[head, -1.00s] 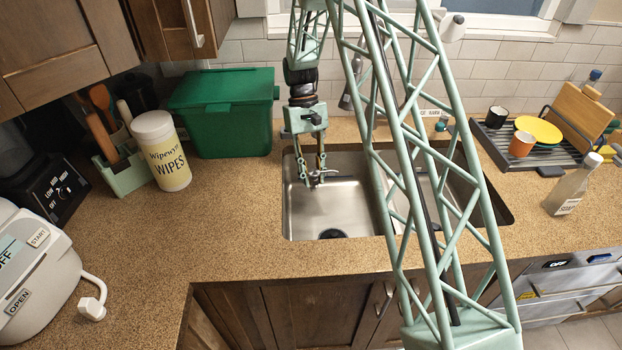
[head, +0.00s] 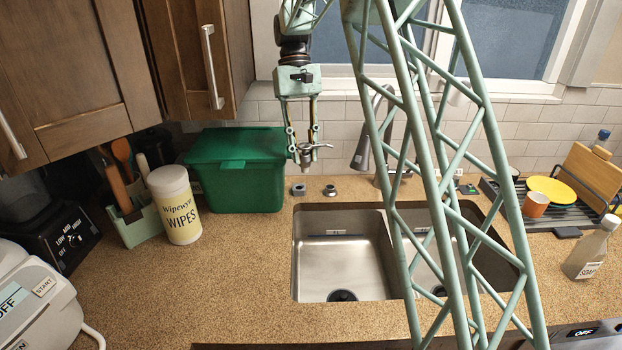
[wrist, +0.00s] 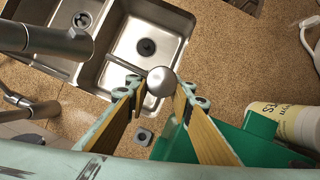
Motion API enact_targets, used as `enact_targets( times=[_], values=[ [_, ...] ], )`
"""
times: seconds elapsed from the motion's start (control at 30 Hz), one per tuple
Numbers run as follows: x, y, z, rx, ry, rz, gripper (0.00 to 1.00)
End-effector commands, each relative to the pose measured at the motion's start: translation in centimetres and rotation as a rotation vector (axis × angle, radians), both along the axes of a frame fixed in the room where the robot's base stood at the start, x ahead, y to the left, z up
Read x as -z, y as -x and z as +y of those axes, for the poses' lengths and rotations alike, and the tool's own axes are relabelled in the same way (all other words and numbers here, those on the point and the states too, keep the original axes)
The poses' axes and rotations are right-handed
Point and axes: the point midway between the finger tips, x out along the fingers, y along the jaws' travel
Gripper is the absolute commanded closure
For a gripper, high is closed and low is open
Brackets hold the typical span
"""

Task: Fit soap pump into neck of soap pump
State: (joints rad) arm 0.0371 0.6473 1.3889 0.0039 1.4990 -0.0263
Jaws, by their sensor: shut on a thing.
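My gripper (head: 303,150) hangs above the counter behind the left sink basin, near the green bin. It is shut on the soap pump (head: 314,146), a small silvery piece with a thin spout. In the wrist view the pump's round metal top (wrist: 162,82) shows between the fingertips. Below on the back counter are two small grey fittings, a squarish one (head: 298,190) and a rounder one with a dark hole (head: 330,190). I cannot tell which is the pump's neck. The wrist view shows one squarish fitting with a hole (wrist: 143,136). The pump is well above and apart from both.
A green lidded bin (head: 236,172) and a wipes canister (head: 175,205) stand to the left. The faucet (head: 372,145) rises to the right. The double sink (head: 342,245) lies in front. A soap bottle (head: 592,248) stands far right. Cabinets (head: 215,60) hang at upper left.

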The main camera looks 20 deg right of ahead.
Motion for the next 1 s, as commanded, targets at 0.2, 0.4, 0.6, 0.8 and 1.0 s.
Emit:
enact_targets(
  times=[0.2, 0.4, 0.6, 0.8, 1.0],
  values=[
    [-6.1, -0.2, 1.3, -0.005, 0.000, -0.004, 0.98],
    [-9.7, 0.1, 2.0, -0.007, -0.001, -0.003, 0.98],
    [-12.8, 0.5, 2.6, -0.008, 0.000, -0.003, 0.98],
    [-12.3, -0.3, 1.9, -0.045, 0.001, 0.000, 0.98],
    [-11.3, -1.3, 1.0, -0.096, 0.001, -0.001, 0.98]
  ],
)
